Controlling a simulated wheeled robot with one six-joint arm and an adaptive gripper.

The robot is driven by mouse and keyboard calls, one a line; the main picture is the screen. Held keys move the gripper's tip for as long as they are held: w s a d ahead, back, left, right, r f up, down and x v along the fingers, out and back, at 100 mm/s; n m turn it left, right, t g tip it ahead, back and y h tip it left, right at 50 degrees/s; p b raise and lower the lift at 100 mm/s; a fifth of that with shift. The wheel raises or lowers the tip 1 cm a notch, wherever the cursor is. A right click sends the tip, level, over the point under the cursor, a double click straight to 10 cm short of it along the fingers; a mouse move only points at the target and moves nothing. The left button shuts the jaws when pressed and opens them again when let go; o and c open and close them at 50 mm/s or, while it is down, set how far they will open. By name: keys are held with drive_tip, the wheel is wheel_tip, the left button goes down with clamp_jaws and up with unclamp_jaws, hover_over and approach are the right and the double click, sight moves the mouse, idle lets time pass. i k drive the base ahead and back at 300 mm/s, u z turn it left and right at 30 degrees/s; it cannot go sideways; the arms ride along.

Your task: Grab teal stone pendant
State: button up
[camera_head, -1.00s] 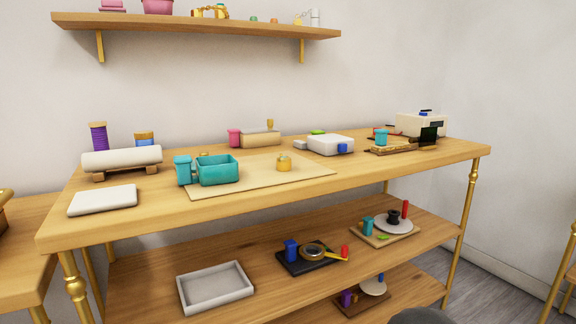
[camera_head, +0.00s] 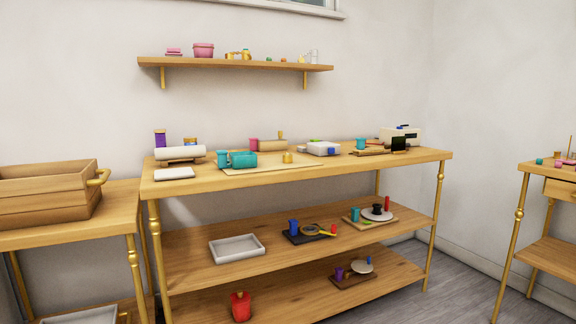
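I cannot tell a teal stone pendant for certain at this distance. Teal things in view are a teal box (camera_head: 243,159) with a teal cup-like piece (camera_head: 223,161) beside it on the main table's mat, and a teal piece (camera_head: 361,145) near the table's right end. Another teal piece (camera_head: 355,215) stands on a board on the middle shelf. A small teal item (camera_head: 539,161) lies on the right-hand table. My gripper is not in view.
The main wooden table (camera_head: 200,187) has lower shelves and brass legs. A wooden crate (camera_head: 45,194) sits on the left table. A wall shelf (camera_head: 235,66) holds small items. Grey floor (camera_head: 455,275) is open between the main table and the right-hand table (camera_head: 550,176).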

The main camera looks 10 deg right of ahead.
sight(287, 157)
drive_tip(key=u, duration=0.55)
drive_tip(key=i, duration=0.6)
drive_tip(key=u, duration=0.6)
drive_tip(key=i, duration=0.65)
drive_tip(key=z, duration=0.8)
drive_tip(key=i, duration=0.8)
drive_tip(key=z, duration=0.9)
